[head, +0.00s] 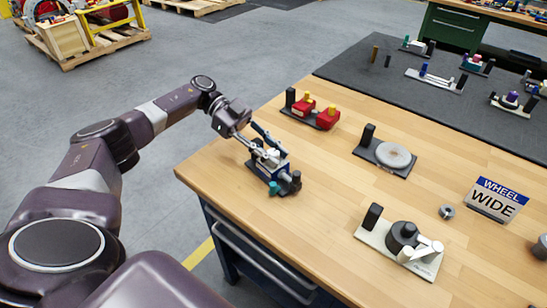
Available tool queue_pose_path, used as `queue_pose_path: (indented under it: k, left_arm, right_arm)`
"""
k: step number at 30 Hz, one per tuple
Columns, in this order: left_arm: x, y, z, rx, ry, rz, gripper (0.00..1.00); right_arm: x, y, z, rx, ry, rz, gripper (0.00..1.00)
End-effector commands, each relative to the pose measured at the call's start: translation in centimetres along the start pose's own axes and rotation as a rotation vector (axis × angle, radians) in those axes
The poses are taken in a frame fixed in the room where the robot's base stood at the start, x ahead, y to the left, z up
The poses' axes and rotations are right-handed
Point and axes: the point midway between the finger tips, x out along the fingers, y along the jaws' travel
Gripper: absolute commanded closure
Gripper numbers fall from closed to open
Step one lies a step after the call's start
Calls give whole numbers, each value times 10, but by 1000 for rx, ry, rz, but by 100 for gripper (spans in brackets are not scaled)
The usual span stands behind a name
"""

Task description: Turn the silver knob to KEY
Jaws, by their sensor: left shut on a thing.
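My right gripper is not in view.
On the wooden bench (330,215) stand a red valve unit (327,118), a grey disc (393,155) on a dark plate, a pale unit with a black hub (403,235), a small metal ring (447,211) and a WHEEL WIDE sign (496,200).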

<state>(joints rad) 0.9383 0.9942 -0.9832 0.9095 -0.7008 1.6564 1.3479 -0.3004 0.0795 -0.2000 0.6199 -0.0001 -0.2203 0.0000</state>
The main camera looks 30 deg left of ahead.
Motion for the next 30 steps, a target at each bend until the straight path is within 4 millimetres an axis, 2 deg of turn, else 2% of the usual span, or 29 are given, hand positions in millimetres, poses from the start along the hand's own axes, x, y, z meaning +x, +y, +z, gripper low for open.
queue_pose_path:
  k: [11,12,17,26,30]
  left_arm:
    - [1,0,0,2,2,7,100]
    - [1,0,0,2,2,7,75]
    - [1,0,0,2,2,6,59]
    - [-1,0,0,2,1,5,59]
    - [-11,-1,0,2,0,2,59]
  right_arm:
    - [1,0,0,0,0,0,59]
    - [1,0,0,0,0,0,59]
    - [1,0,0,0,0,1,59]
    - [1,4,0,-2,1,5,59]
    - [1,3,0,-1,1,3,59]
